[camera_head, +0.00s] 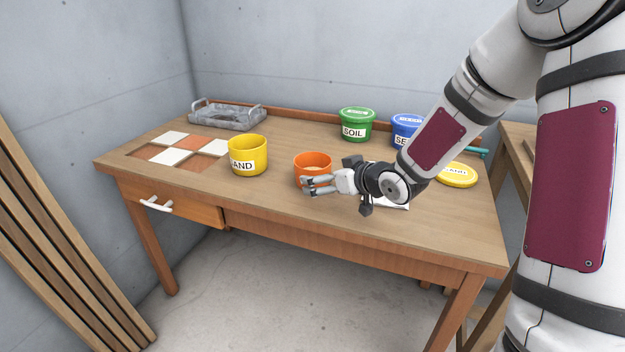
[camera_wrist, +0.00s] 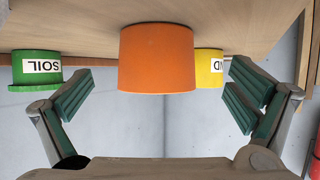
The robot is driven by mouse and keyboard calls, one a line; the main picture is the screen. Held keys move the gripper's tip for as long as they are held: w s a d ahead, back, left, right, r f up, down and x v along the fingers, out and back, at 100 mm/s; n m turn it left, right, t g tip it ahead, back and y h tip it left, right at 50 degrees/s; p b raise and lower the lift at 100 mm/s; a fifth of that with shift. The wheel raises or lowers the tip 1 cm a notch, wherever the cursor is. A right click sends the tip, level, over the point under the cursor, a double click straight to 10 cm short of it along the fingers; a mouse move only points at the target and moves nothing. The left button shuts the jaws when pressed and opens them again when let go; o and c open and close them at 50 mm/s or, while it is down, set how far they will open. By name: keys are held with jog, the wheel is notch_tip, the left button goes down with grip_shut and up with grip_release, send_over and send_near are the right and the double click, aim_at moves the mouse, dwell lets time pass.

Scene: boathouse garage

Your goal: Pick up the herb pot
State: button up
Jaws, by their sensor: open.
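The herb pot appears to be the orange pot (camera_head: 313,160), which stands upright on the wooden table (camera_head: 270,205) near its front middle. In the wrist view, which looks upside down, the orange pot (camera_wrist: 156,60) lies between the spread fingers of my gripper (camera_wrist: 160,85). No finger visibly presses on it there.
A yellow SAND pot (camera_head: 248,155) stands left of the orange pot. Behind are a green SOIL pot (camera_head: 357,125) and a blue pot (camera_head: 405,132). A yellow lid (camera_head: 458,175) lies right, beyond my wrist. Tiles (camera_head: 175,150) and a grey tray (camera_head: 225,116) occupy the left; the front strip is clear.

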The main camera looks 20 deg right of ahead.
jog(key=shift+b+x, duration=1.05)
jog(key=shift+x, duration=2)
jog(key=shift+w+d+r, duration=0.15)
jog(key=shift+d, duration=0.05)
jog(key=c, duration=1.4)
